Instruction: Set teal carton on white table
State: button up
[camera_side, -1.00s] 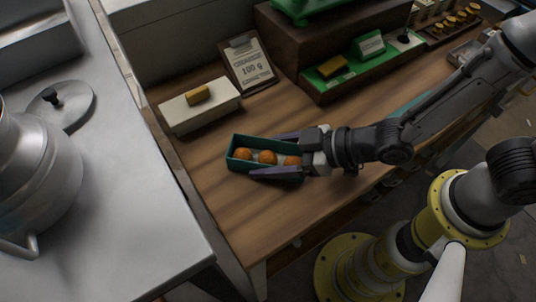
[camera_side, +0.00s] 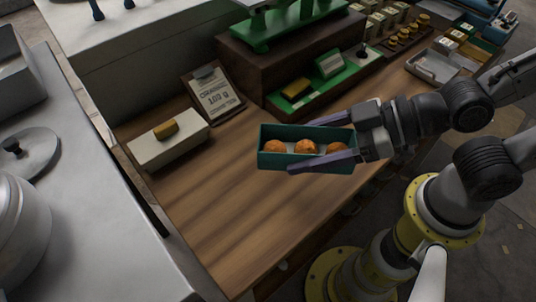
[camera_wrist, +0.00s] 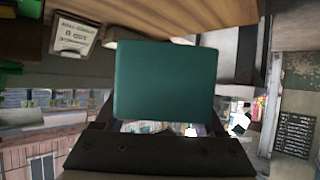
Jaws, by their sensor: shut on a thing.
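The teal carton (camera_side: 283,162) is an open box with several orange round items in a row inside. My gripper (camera_side: 322,151) is shut on it, with one finger along each long side, and holds it level above the wooden table (camera_side: 215,215). In the wrist view the carton (camera_wrist: 164,82) fills the middle as a plain teal end face between the fingers, hiding what lies behind it. The white table (camera_side: 75,215) is at the left in the side view, beyond the wooden table's left edge. It bears a large metal can (camera_side: 18,240) and a lid (camera_side: 30,153).
A white block (camera_side: 155,150) with a yellow piece on top stands at the wooden table's back left. A sign (camera_side: 213,95) leans beside it. A green tray (camera_side: 315,92) and a green scale (camera_side: 290,30) are behind the carton. The wooden table's front left is clear.

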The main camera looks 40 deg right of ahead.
aim_at(328, 147)
jog(key=v, duration=0.3)
jog(key=shift+s+d+f, duration=0.1)
jog(key=shift+d+f, duration=0.05)
jog(key=shift+d, duration=0.15)
jog(key=shift+w+f, duration=0.2)
jog(key=shift+w, duration=0.1)
jog(key=w+a+r, duration=0.2)
jog(key=w+a, duration=0.1)
jog(key=w, duration=0.3)
jog(key=w+a+r+m, duration=0.1)
jog(key=w+a+r, duration=0.2)
jog(key=w, duration=0.3)
jog(key=shift+w+a+r+t+h, duration=0.3)
jog(key=shift+a+t+h, duration=0.1)
jog(key=shift+a, duration=0.3)
